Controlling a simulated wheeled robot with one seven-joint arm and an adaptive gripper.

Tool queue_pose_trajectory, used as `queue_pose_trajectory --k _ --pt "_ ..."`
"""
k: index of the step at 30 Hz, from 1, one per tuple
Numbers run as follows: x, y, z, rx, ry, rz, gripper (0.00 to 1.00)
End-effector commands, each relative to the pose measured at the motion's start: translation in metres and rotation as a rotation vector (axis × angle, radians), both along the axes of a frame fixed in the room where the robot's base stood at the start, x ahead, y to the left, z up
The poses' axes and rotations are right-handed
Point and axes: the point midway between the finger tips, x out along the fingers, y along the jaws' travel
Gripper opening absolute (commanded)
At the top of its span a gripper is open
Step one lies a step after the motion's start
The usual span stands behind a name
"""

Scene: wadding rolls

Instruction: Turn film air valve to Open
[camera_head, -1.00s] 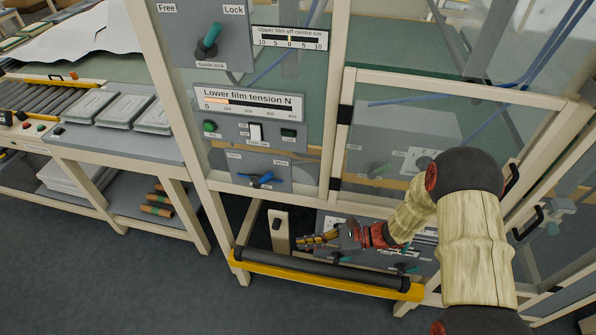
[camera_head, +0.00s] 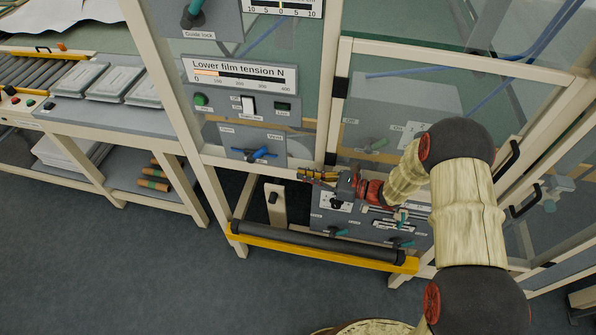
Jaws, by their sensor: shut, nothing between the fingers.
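A small grey valve panel (camera_head: 233,142) hangs low on the machine front, below the film tension panel. It carries a blue lever (camera_head: 260,153) between two small labels. The right label looks like "Vent"; the left one is too small to read surely. The lever lies nearly level, its right end towards the right label. My gripper (camera_head: 302,174) is shut and empty, its fingers pointing left. In the picture it is below and right of the lever, apart from it, in front of the lower frame beam.
A lower grey panel (camera_head: 345,222) with teal handles sits behind and below my gripper. A dark roller on a yellow bar (camera_head: 320,254) crosses the machine's foot. Cream frame posts and a door handle (camera_head: 508,157) stand to the right. The floor at the left front is clear.

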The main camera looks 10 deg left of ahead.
Motion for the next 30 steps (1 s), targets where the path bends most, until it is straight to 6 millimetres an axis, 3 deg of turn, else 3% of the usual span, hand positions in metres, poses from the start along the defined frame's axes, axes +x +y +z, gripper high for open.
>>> queue_pose_trajectory --k 13,19,30 --pt "0.017 0.084 -0.006 -0.001 -0.001 0.003 0.0" --pt "0.024 0.101 0.012 -0.001 -0.002 0.001 0.0" --pt "0.027 0.108 0.017 -0.001 0.0 0.0 0.0"
